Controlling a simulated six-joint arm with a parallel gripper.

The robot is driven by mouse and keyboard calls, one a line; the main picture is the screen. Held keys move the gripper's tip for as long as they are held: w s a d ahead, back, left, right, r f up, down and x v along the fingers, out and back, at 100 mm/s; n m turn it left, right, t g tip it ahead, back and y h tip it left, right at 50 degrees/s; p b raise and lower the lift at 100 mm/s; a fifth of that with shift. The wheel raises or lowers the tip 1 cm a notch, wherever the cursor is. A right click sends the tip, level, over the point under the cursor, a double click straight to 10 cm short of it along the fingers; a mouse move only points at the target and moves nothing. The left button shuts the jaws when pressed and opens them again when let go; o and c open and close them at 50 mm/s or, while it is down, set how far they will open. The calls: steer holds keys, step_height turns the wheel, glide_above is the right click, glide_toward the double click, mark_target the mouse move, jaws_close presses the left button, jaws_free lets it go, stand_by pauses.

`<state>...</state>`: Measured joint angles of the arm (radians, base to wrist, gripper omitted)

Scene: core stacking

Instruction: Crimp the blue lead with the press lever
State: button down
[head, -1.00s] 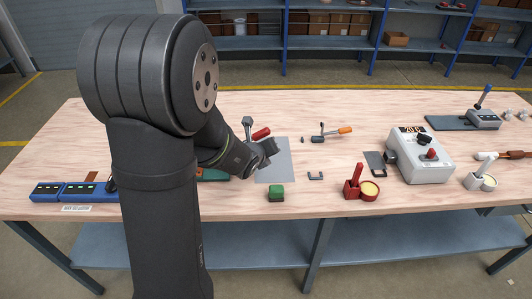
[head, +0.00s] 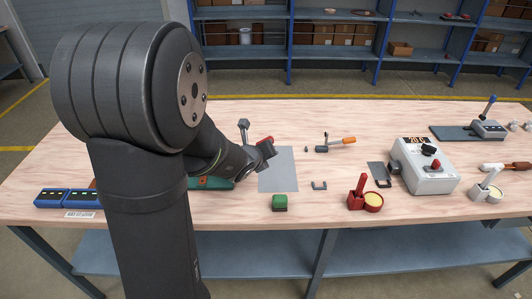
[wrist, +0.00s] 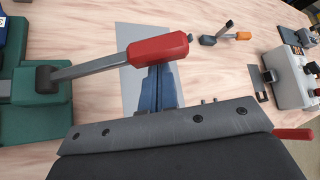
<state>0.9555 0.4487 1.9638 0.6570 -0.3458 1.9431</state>
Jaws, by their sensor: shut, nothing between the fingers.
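The green press (wrist: 35,108) stands at the left of the wrist view, with a grey lever (wrist: 90,69) ending in a red handle (wrist: 160,48). In the head view the press (head: 215,184) is partly hidden behind my arm, and its red handle (head: 265,140) shows above my gripper (head: 266,151). My gripper is shut and empty. In the wrist view its fingers (wrist: 156,76) reach up to the handle and the handle covers their tips; I cannot tell whether they touch. I cannot make out the blue lead in either view.
A grey sheet (head: 283,181) lies beside the press. A white machine (head: 428,168) stands right. Blue boxes (head: 66,198) sit at the left.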

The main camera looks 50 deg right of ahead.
steer(key=w+a+r+n+g+h, duration=0.2)
steer(key=w+a+r+n+h, duration=0.3)
steer(key=w+a+r, duration=0.1)
steer(key=shift+w+a+r, duration=0.3)
steer(key=shift+w+r, duration=0.05)
steer(key=shift+r, duration=0.05)
stand_by(0.5)
stand_by(0.4)
steer(key=s+d, duration=0.3)
steer(key=f+v, duration=0.1)
steer(key=v, duration=0.9)
steer(key=shift+a+f, duration=0.2)
steer(key=shift+f, duration=0.05)
steer(key=shift+w, duration=0.1)
